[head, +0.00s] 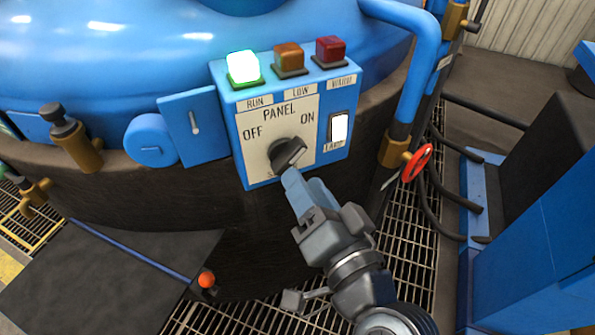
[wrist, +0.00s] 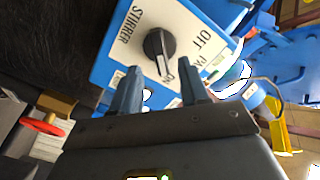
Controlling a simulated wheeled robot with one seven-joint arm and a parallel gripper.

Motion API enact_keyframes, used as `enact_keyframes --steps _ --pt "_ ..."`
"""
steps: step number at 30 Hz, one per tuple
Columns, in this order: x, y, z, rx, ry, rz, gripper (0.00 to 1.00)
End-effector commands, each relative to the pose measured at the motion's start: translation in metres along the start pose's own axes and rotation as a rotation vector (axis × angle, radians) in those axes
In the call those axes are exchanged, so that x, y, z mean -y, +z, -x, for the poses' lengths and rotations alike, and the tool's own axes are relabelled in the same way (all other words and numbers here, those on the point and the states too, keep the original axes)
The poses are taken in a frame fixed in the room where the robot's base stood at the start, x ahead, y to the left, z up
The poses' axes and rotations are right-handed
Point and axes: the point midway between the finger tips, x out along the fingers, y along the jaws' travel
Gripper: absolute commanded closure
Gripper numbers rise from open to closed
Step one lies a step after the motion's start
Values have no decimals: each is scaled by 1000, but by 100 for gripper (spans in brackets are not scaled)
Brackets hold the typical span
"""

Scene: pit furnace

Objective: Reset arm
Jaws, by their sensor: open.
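My gripper (head: 296,185) is in front of the lower part of the blue control panel (head: 238,150) in the head view. In the wrist view the two fingers of my gripper (wrist: 160,82) are apart, with nothing held between them. A black rotary knob (head: 287,153) sits on the panel between the OFF and ON labels, its pointer turned toward ON. The knob also shows in the wrist view (wrist: 159,46), just beyond the fingertips. I cannot tell whether a finger touches it. The green RUN lamp (head: 243,67) is lit, and the white LAMP switch (head: 339,128) looks bright.
Amber (head: 289,57) and red (head: 331,50) lamps look unlit. A blue pipe with a red valve wheel (head: 417,163) stands right of the panel. A brass valve (head: 76,140) is at left. A dark plate (head: 110,280) and floor grating (head: 405,235) lie below. A blue cabinet (head: 530,240) stands at right.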

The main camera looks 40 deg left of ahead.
Motion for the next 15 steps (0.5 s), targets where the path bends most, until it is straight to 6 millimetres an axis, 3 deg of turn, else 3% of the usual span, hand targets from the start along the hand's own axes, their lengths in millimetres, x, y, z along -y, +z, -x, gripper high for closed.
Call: enact_keyframes --steps 6,15 --pt "-1 0 20 -1 1 0 55" --pt "0 -1 22 -1 0 0 55"
